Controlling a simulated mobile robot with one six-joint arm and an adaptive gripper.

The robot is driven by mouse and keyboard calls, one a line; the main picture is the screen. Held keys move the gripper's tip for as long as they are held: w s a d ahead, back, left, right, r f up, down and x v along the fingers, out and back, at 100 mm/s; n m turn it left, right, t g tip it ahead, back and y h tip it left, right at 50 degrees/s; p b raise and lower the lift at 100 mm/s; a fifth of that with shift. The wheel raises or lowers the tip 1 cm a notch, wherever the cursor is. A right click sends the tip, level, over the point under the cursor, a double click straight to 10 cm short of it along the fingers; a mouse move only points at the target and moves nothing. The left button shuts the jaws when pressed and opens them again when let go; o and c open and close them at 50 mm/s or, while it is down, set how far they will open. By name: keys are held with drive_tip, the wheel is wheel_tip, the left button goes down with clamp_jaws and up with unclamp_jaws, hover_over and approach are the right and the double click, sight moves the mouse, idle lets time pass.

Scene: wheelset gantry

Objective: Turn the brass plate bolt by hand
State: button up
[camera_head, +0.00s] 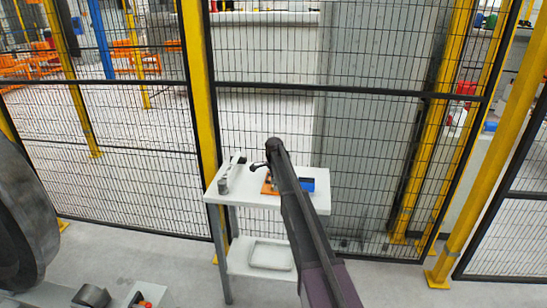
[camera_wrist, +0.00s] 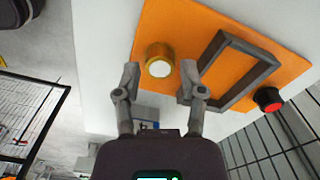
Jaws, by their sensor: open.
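The brass plate bolt (camera_wrist: 158,60), a short round brass piece with a pale end face, stands on an orange plate (camera_wrist: 200,20) in the wrist view. My gripper (camera_wrist: 159,78) is open, with one finger on each side of the bolt's position and the bolt showing between and just beyond the fingertips. I cannot tell whether the fingers touch it. In the head view my gripper (camera_head: 257,167) is over the white table (camera_head: 240,200), and the orange plate (camera_head: 268,187) is partly hidden by my arm. The bolt cannot be made out there.
A grey rectangular frame (camera_wrist: 238,70) and a red-topped black button (camera_wrist: 268,98) are on the plate, right of the bolt. A blue item (camera_head: 307,184) and small grey parts (camera_head: 223,187) sit on the table. Mesh fencing (camera_head: 270,110) stands behind; a large wheel (camera_head: 25,220) is at left.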

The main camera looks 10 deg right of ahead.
drive_tip(key=n, duration=0.7)
drive_tip(key=shift+n, duration=0.3)
drive_tip(key=n, duration=0.6)
drive_tip(key=shift+w+n, duration=0.1)
drive_tip(key=shift+n, duration=0.3)
drive_tip(key=n, duration=0.7)
drive_tip(key=shift+a, duration=0.1)
drive_tip(key=n, duration=0.6)
drive_tip(key=shift+n, duration=0.4)
wheel_tip(320, 180, up, 14)
drive_tip(key=p, duration=1.4)
drive_tip(key=shift+f, duration=0.1)
drive_tip(key=s+m, duration=1.1)
drive_tip(key=s, duration=3.4)
drive_tip(key=shift+s, duration=0.4)
